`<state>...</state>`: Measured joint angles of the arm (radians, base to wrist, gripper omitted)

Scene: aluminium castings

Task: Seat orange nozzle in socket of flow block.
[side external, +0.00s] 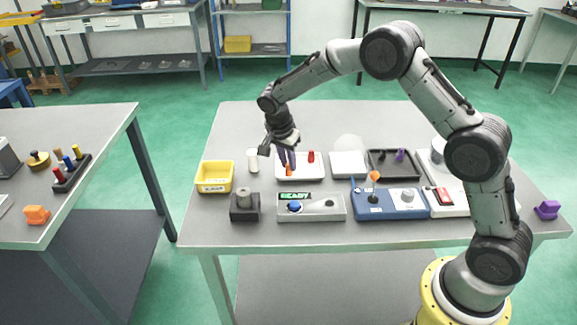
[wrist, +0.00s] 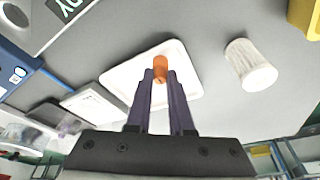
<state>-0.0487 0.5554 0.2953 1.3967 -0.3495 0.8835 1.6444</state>
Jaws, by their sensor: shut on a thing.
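My gripper (side external: 288,162) is shut on the orange nozzle (side external: 289,171) over the white tray (side external: 315,176). In the wrist view the purple fingers (wrist: 160,82) close around the nozzle (wrist: 161,68), which sticks out past their tips. I cannot tell whether it touches the tray. I cannot make out for sure which fixture is the flow block. A dark block with a grey round top (side external: 245,206) stands at the front left, and no open socket is clear on it.
The front row holds a grey panel (side external: 325,209) with a READY display and a blue panel (side external: 405,207) with an orange-topped stick. A yellow bin (side external: 215,178) and a white ribbed cup (side external: 253,161) stand left. A dark tray (side external: 380,168) is right. The back of the table is clear.

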